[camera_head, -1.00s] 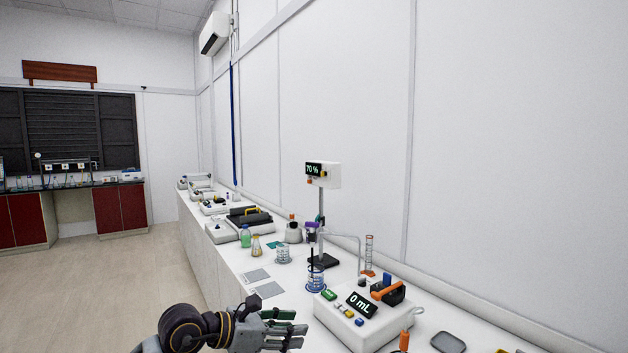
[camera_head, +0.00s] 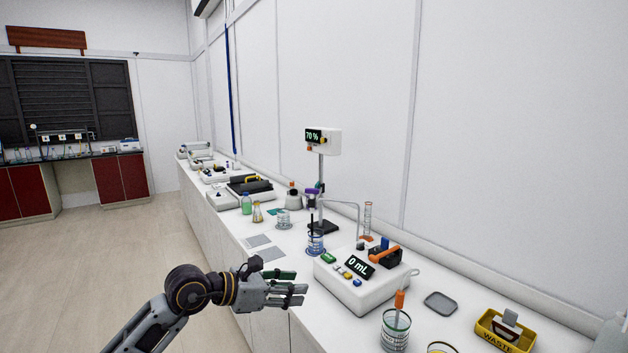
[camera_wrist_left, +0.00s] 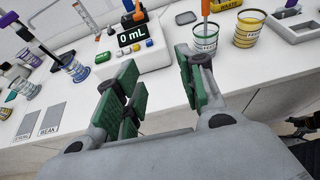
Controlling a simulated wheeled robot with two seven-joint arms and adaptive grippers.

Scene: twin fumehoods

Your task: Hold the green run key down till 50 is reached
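A white pump box (camera_head: 362,292) stands on the bench, its display (camera_head: 359,265) reading 0 mL. The green run key (camera_head: 328,258) is on its top at the left, beside yellow and blue keys. My left gripper (camera_head: 287,291) is in front of the bench edge, left of the pump and apart from the key. In the wrist view the left gripper (camera_wrist_left: 160,88) has its green-padded fingers spread with nothing between them.
A beaker (camera_head: 315,243) stands behind the pump's left side under a stand with a 70 % display (camera_head: 314,135). Another beaker (camera_head: 395,332) with an orange-handled tool is in front right. A grey tray (camera_head: 440,304) and a yellow waste bin (camera_head: 500,332) are at right.

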